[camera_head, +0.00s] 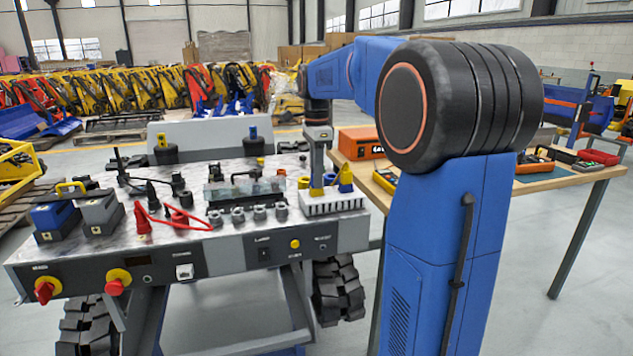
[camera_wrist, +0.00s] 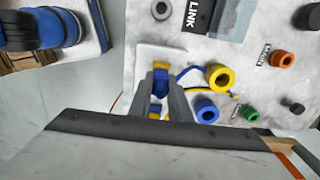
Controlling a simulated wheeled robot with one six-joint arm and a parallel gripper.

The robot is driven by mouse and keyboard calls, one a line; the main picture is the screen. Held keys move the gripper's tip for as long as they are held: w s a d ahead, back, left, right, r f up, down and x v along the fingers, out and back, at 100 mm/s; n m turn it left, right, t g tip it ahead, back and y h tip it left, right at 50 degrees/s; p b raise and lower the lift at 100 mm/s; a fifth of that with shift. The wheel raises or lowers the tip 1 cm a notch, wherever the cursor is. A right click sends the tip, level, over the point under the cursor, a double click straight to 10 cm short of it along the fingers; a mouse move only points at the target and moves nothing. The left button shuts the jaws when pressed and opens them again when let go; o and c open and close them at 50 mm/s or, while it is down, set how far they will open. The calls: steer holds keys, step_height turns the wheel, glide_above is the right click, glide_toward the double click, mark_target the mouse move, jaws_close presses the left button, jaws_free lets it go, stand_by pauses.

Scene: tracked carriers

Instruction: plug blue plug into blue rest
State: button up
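My gripper (camera_head: 316,190) points down at the right end of the carrier's panel, over a white ribbed block. In the wrist view my gripper (camera_wrist: 160,76) has its fingers on both sides of the blue plug (camera_wrist: 160,84), which fills the gap. A blue cable runs from there to the right. A yellow part (camera_wrist: 161,65) shows at the fingertips; how it joins the plug is unclear. The hollow blue rest (camera_wrist: 206,111) stands right of the fingers, apart from them and empty. A similar yellow rest (camera_wrist: 220,78) is beside it. The plug's lower end is hidden.
The white block (camera_head: 333,205) sits at the panel's right edge. Green (camera_wrist: 250,113) and orange (camera_wrist: 282,60) sockets stand farther right in the wrist view. A red cable (camera_head: 180,217), grey knobs and black levers crowd the panel. A wooden table (camera_head: 545,182) stands to the right.

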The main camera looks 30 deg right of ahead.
steer(key=shift+r, duration=0.15)
jaws_close()
steer(key=shift+r, duration=0.35)
steer(key=shift+r, duration=0.1)
steer(key=shift+r, duration=0.7)
steer(key=shift+r, duration=0.2)
